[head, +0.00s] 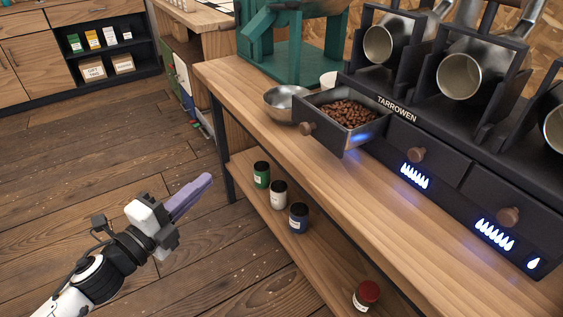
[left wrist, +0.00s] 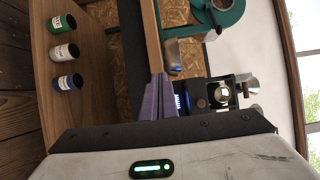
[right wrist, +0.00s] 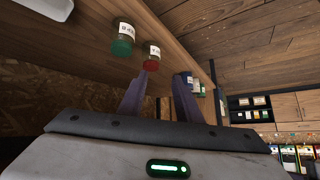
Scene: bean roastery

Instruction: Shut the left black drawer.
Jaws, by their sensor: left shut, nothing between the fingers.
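The left black drawer (head: 368,138) stands pulled out of the black Tarrowen machine in the head view, with brown beans (head: 348,113) inside. Its round wooden knob (head: 307,128) faces left. My left gripper (head: 204,184) is shut and empty, left of the bench and well apart from the drawer. Its fingers (left wrist: 160,97) are together in the left wrist view, partly covering the machine's lit black front. My right gripper (right wrist: 158,90) shows only in its own wrist view, with its fingers apart and nothing between them.
A metal bowl (head: 285,103) stands on the bench (head: 330,172) close behind the open drawer. Several lidded jars, such as the blue one (head: 298,218), stand on the lower shelf. The black drawer (head: 420,152) to the right is shut. The floor around my left gripper is clear.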

